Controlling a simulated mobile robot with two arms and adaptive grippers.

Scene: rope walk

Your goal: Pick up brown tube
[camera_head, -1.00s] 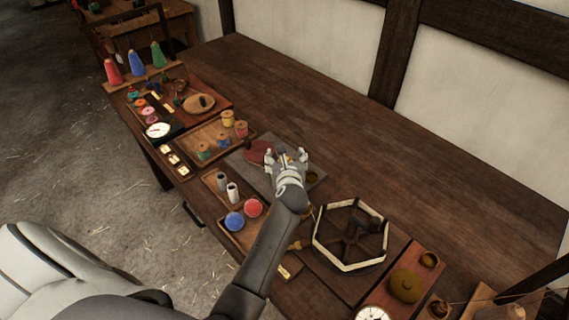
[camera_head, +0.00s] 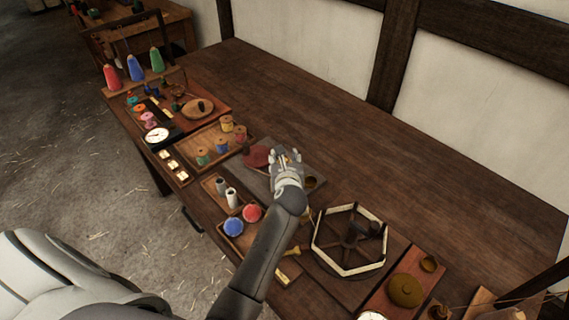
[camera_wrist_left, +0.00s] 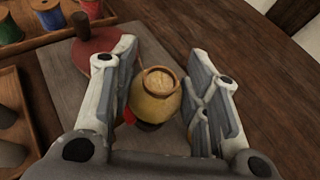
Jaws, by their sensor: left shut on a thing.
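My left gripper (camera_head: 285,157) is over the grey board in the head view, its fingers pointing away from me. In the left wrist view the gripper (camera_wrist_left: 160,95) is shut on a yellow-brown pot (camera_wrist_left: 156,100) with a round body and a raised, open rim, held upright between the fingers. The pot's lower part is dark, and a bit of red shows beside it. I see no other thing between the fingers that looks like a brown tube. My right gripper is not in view.
A dark red paddle-like piece (camera_head: 256,157) lies on the grey board (camera_head: 262,178) beside the gripper. A tray of spools (camera_head: 213,139) and a tray with two pale cylinders (camera_head: 227,193) are to the left. A six-sided frame (camera_head: 350,240) is to the right. The table behind is bare.

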